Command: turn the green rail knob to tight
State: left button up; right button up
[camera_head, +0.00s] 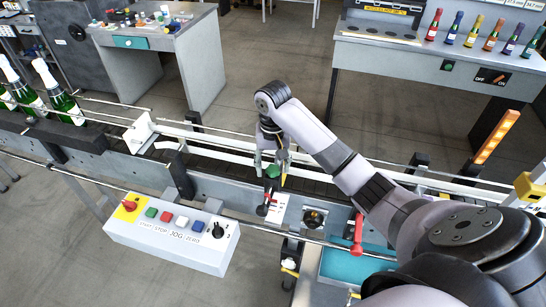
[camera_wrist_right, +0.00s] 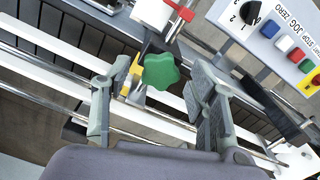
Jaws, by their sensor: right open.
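The green rail knob (camera_wrist_right: 160,71) has a lobed star shape and shows in the right wrist view between and just beyond the fingertips of my right gripper (camera_wrist_right: 158,82). A finger stands on each side with a gap to the knob. In the head view the green knob (camera_head: 272,171) is small and partly covered by my right gripper (camera_head: 275,163), which points down at it above the conveyor rail. A yellow part (camera_wrist_right: 131,76) sits beside the knob. Marks showing how tight the knob is cannot be read. My left gripper is not in view.
A control box (camera_head: 170,240) with coloured buttons stands in front of the conveyor. A red lever (camera_head: 357,232) and a black knob (camera_head: 313,219) are to the right of the knob. Green bottles (camera_head: 57,95) stand at the left end of the conveyor.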

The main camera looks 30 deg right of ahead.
aim_at(273, 168)
notch_tip(273, 168, up, 12)
dwell(0.4)
jog(key=shift+f, duration=0.15)
dwell(0.3)
